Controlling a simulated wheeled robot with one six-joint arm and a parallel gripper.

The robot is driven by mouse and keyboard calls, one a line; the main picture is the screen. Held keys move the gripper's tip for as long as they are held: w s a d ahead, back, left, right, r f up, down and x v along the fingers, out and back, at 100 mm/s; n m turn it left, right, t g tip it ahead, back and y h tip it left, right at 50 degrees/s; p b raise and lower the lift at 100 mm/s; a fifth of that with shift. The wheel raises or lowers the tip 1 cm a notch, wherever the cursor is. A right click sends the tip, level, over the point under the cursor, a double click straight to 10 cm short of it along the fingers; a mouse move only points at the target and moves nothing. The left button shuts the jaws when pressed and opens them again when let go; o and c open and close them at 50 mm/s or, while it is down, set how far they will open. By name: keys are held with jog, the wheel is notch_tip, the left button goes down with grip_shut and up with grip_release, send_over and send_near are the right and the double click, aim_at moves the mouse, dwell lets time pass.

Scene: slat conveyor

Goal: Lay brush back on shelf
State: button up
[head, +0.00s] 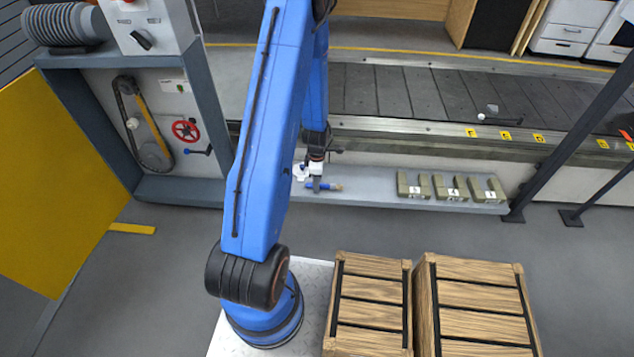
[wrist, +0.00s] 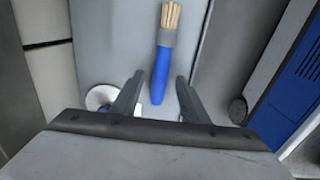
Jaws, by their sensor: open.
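The brush (wrist: 162,68) has a blue handle, a grey collar and pale bristles. In the head view the brush (head: 328,186) lies on the grey shelf (head: 376,190) below the conveyor, partly hidden by my gripper. My gripper (head: 317,184) is above the shelf at the handle. In the wrist view my gripper (wrist: 157,92) is open, with one finger on each side of the handle's end and a gap on both sides. The bristles point away from the gripper.
Several numbered olive holders (head: 450,187) stand on the shelf to the right. A white round object (wrist: 100,98) lies beside the left finger. Wooden crates (head: 372,258) stand in front on the floor. The slat conveyor (head: 430,95) runs behind the shelf.

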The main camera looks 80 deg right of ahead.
jog(key=shift+r, duration=0.1)
notch_tip(320, 180, up, 17)
dwell(0.8)
jog(key=shift+w+r, duration=0.1)
jog(key=shift+r, duration=0.05)
